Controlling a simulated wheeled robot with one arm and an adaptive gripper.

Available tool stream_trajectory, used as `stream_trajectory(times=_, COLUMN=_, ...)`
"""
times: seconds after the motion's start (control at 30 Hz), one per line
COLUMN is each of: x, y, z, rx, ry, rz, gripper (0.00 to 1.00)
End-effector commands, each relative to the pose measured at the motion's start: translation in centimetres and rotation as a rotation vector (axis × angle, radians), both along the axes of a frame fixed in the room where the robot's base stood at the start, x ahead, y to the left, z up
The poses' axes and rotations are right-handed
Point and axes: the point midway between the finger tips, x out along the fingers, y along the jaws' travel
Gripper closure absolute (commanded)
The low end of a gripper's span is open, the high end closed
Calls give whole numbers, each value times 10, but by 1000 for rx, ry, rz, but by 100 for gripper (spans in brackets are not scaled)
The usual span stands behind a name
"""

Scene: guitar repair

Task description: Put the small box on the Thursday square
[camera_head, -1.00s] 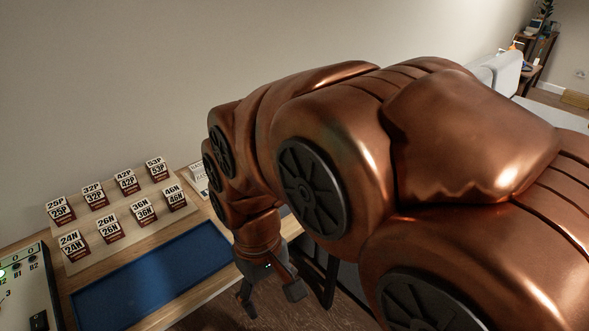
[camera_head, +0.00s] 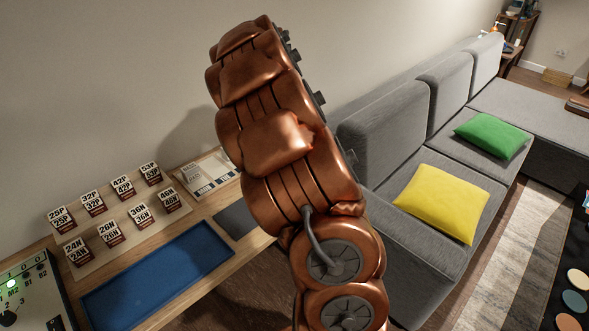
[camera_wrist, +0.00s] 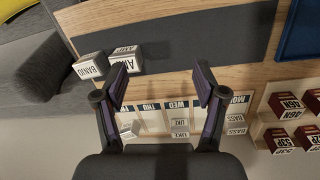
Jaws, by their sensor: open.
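In the wrist view my gripper (camera_wrist: 162,82) is open, with nothing between its two fingers. Two small boxes, a BANJO box (camera_wrist: 90,66) and a box with partly readable lettering (camera_wrist: 127,58), stand left of the fingers. I cannot tell which is the task's small box. In the head view my arm hides the gripper; the board (camera_head: 205,184) shows partly.
A blue tray (camera_head: 160,275) lies at the table's front. A dark grey mat (camera_wrist: 170,35) lies beside the board. Several red-and-white labelled blocks stand on a pale stand (camera_head: 135,225) at the left. A grey sofa (camera_head: 385,115) with cushions is at the right.

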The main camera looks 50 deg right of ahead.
Motion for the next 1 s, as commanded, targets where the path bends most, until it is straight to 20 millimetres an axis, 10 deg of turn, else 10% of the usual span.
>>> stream_trajectory(times=0.33, x=31, y=-73, z=-35, rx=52, ry=-32, rz=99, gripper=29)
stream_trajectory(times=1.0, x=36, y=-86, z=-81, rx=71, ry=-47, rz=131, gripper=29)
